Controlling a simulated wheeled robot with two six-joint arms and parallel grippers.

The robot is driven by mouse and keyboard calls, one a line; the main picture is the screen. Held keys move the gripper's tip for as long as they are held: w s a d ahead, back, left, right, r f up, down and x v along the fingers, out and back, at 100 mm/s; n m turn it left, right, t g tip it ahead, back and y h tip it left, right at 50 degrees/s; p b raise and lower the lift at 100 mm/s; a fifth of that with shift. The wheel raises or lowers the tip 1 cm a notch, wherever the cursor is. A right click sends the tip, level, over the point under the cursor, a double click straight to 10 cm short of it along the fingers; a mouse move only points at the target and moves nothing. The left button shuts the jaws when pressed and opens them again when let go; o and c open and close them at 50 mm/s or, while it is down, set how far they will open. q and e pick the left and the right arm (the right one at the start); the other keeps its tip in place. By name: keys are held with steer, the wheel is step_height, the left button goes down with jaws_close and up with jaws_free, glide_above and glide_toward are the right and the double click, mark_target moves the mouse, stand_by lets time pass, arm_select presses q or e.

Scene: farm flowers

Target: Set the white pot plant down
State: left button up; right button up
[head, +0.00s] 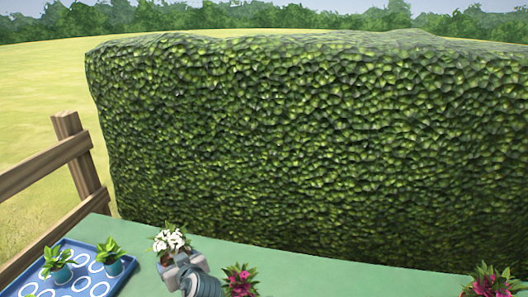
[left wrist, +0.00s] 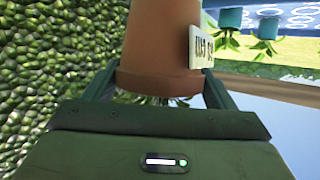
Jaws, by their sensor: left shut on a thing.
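The white pot plant, with white flowers (head: 170,240) and green leaves, is at the lower middle-left of the head view. Its terracotta pot (left wrist: 160,45) fills the top of the left wrist view, with a white label (left wrist: 201,47) on its side. My left gripper (head: 178,264) is shut on this pot, one finger on each side; its fingers also show in the left wrist view (left wrist: 157,85). In the head view the gripper hides most of the pot. I cannot tell whether the pot touches the table. My right gripper is not in view.
A blue tray (head: 68,246) with white rings lies at the left of the green table (head: 320,270), holding two leafy plants in teal pots (head: 114,267). Pink-flowered plants (head: 240,279) stand at the front and far right (head: 491,283). A hedge (head: 300,140) and wooden fence (head: 78,155) stand behind.

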arm_select(q)
steer(key=s+d+r+m+t+h, duration=0.3)
steer(key=s+d+r+m+h, duration=0.2)
steer(key=d+r+m+h, duration=0.3)
steer(key=shift+s+d+r+t+h, duration=0.35)
steer(key=shift+r+h, duration=0.15)
steer(key=shift+r, duration=0.25)
